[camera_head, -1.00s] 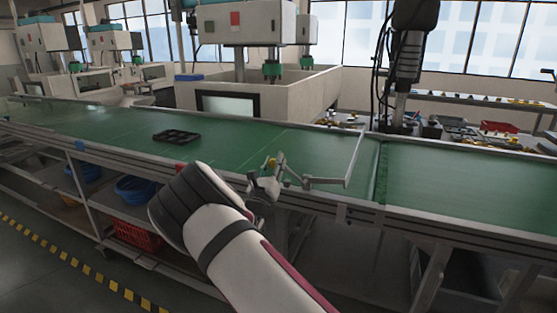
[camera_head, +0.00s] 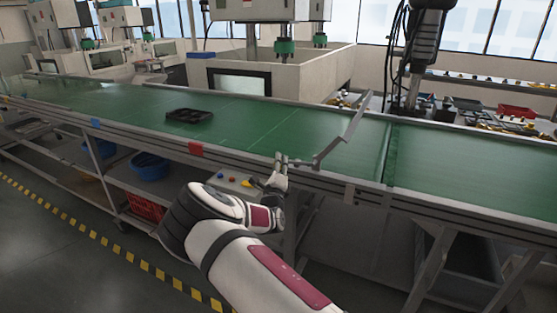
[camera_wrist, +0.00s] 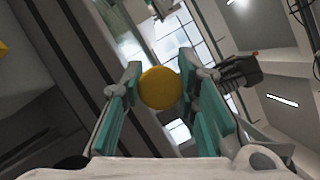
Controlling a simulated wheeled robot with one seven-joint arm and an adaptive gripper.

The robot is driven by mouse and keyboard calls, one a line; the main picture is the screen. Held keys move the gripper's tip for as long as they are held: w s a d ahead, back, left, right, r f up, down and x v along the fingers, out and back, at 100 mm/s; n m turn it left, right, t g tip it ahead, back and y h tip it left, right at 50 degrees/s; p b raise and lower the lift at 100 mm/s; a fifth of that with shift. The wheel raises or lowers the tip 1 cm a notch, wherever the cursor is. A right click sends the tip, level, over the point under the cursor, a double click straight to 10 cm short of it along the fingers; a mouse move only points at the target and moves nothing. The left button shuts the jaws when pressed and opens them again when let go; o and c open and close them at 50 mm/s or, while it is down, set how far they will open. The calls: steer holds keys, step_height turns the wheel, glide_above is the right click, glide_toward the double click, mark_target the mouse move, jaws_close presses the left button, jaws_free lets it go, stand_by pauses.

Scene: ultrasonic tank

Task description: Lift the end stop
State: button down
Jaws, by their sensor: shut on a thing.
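The end stop (camera_head: 345,136) is a grey metal bar with a bent arm, mounted at the near edge of the green conveyor. Its far end is tilted up, clear of the belt. My gripper (camera_head: 272,182) is at the near side of the conveyor, beside the mount at the lever's near end. In the wrist view a round yellow knob (camera_wrist: 160,88) sits between the teal fingers of my gripper (camera_wrist: 160,72), which are shut on it. In the head view the knob is small and mostly hidden by the fingers.
The green conveyor (camera_head: 250,128) runs across the view with a black tray (camera_head: 189,116) on it at the left. A button box (camera_head: 235,183) is left of my gripper. Below are a blue basin (camera_head: 150,166) and a red crate (camera_head: 146,206). The belt around the bar is clear.

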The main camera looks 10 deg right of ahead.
steer(key=shift+f+n, duration=0.3)
steer(key=shift+f, duration=0.1)
steer(key=c, duration=1.2)
jaws_free()
steer(key=shift+s, duration=0.1)
steer(key=v, duration=1.2)
